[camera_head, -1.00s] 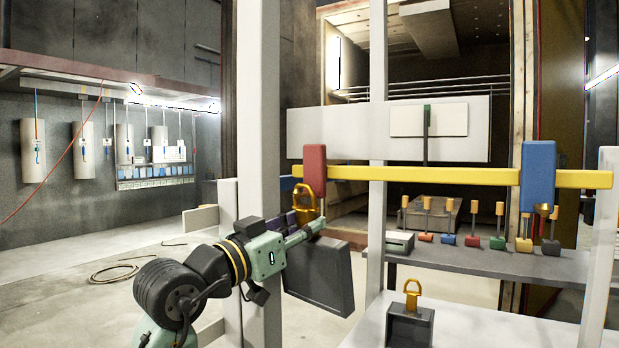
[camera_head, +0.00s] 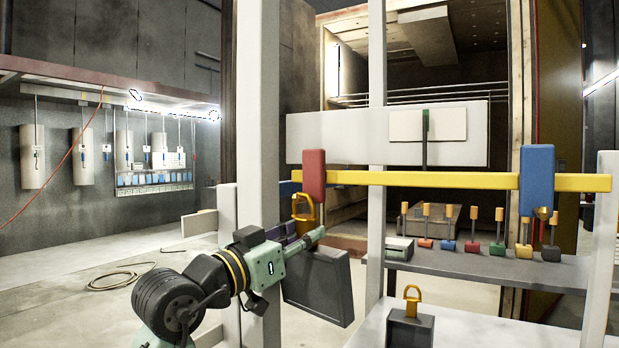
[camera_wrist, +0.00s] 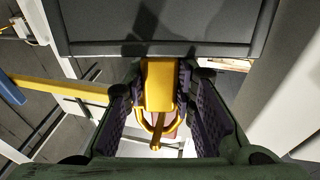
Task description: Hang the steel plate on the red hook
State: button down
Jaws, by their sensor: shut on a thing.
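The steel plate (camera_head: 318,287) is a dark grey slab with a yellow ring handle (camera_head: 304,212) on top. My gripper (camera_head: 308,238) is shut on the base of this handle, and the plate hangs beneath it. The wrist view shows the fingers (camera_wrist: 157,105) on both sides of the yellow handle (camera_wrist: 158,85), with the plate (camera_wrist: 160,22) at the top. The red hook (camera_head: 314,178) is a red block at the left end of the yellow bar. The ring overlaps its lower left edge in the head view. I cannot tell whether they touch.
A blue block (camera_head: 537,180) sits at the bar's (camera_head: 430,180) right end. White posts (camera_head: 376,130) stand close by. A dark block with a yellow ring (camera_head: 409,326) stands on the white table below. A grey shelf (camera_head: 470,264) holds several small coloured blocks with pegs.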

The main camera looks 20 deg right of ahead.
jog(key=shift+f, duration=0.25)
jog(key=shift+s+a+r+y+p, duration=0.1)
jog(key=shift+a+y+p, duration=0.1)
jog(key=shift+y+p, duration=0.15)
dwell(0.9)
jog(key=shift+s+a+g+y+p, duration=0.15)
jog(key=shift+a+g+y+p, duration=0.3)
jog(key=shift+p, duration=0.8)
jog(key=shift+d, duration=0.1)
jog(key=c, duration=1.7)
grip_release()
jog(key=shift+o, duration=1.2)
